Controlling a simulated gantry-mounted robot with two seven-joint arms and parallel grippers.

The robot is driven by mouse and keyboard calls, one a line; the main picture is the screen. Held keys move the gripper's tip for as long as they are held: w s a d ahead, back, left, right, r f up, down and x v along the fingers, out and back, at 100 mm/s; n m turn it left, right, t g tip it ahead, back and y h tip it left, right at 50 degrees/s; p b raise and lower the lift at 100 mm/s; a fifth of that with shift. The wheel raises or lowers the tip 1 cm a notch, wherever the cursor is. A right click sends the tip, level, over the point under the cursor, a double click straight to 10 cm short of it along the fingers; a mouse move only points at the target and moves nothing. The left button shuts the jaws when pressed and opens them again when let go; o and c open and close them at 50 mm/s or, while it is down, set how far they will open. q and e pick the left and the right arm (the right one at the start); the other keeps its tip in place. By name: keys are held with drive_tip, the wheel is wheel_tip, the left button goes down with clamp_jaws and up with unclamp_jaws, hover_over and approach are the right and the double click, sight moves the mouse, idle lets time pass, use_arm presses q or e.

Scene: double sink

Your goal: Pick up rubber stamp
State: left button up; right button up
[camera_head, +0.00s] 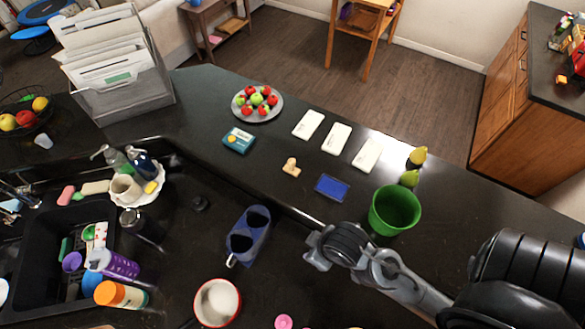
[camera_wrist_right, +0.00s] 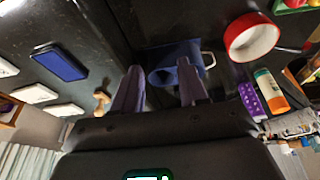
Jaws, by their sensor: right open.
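The rubber stamp (camera_head: 291,167), with a tan wooden handle, sits on the dark counter left of a blue ink pad (camera_head: 332,187). In the right wrist view the stamp (camera_wrist_right: 101,100) shows left of the fingers, apart from them, with the ink pad (camera_wrist_right: 60,63) further left. My right gripper (camera_head: 316,248) is open and empty, nearer the camera than the stamp and to its right, beside the green cup. Its two fingers (camera_wrist_right: 158,85) show a gap between them in the right wrist view. My left gripper is not in view.
A green cup (camera_head: 395,210) stands close to my right gripper. A blue two-hole holder (camera_head: 248,236) stands left of the gripper. White cards (camera_head: 337,138), a teal box (camera_head: 238,140) and a fruit plate (camera_head: 241,111) lie behind the stamp. The sink (camera_head: 40,245) is at left.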

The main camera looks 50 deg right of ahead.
drive_tip(key=shift+a, duration=0.1)
idle(0.3)
drive_tip(key=o, duration=0.3)
drive_tip(key=shift+o, duration=0.2)
